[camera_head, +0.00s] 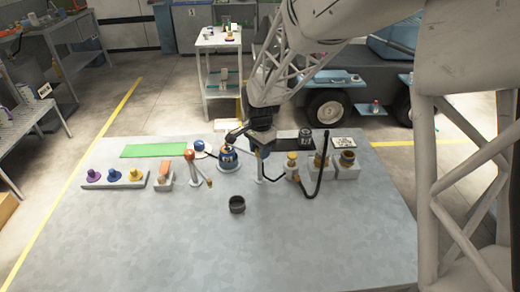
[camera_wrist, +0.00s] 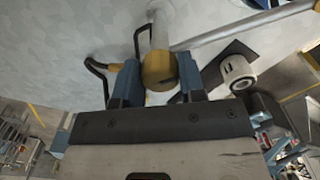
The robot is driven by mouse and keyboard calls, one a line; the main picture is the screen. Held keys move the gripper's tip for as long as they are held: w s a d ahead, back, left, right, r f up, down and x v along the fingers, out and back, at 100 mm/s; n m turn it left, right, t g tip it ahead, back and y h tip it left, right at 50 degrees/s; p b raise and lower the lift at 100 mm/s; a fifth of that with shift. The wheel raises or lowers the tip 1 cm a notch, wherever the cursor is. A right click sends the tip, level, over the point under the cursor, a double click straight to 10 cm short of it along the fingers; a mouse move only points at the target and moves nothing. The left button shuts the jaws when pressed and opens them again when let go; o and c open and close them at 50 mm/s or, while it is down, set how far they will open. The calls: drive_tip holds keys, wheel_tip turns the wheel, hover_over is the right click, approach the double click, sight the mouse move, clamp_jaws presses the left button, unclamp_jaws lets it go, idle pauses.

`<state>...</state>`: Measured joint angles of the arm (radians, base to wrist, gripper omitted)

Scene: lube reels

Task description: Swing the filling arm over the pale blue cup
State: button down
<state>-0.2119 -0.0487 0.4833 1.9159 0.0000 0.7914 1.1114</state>
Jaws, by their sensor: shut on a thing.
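My gripper (camera_head: 260,150) is low over the back middle of the table. In the wrist view its two blue fingers (camera_wrist: 160,85) are shut on a rounded ochre knob (camera_wrist: 158,68). A pale post (camera_wrist: 159,28) and a grey bar (camera_wrist: 235,28) meet near this knob; I take them for the filling arm. In the head view a pale post (camera_head: 260,171) stands below my gripper, which hides its top. A blue-and-white vessel (camera_head: 228,158) stands just left of my gripper, and a small blue-topped thing on a white disc (camera_head: 199,148) lies farther left. I cannot tell which is the pale blue cup.
A dark cup (camera_head: 237,204) stands in front. An orange-topped post (camera_head: 190,165) and a rack of coloured knobs (camera_head: 116,178) are left. A black bent hose (camera_head: 322,170) and a can (camera_head: 305,138) are right.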

drive_tip(key=c, duration=0.7)
unclamp_jaws()
drive_tip(key=shift+r, duration=0.15)
drive_tip(key=shift+r, duration=3.75)
drive_tip(key=shift+r, duration=0.1)
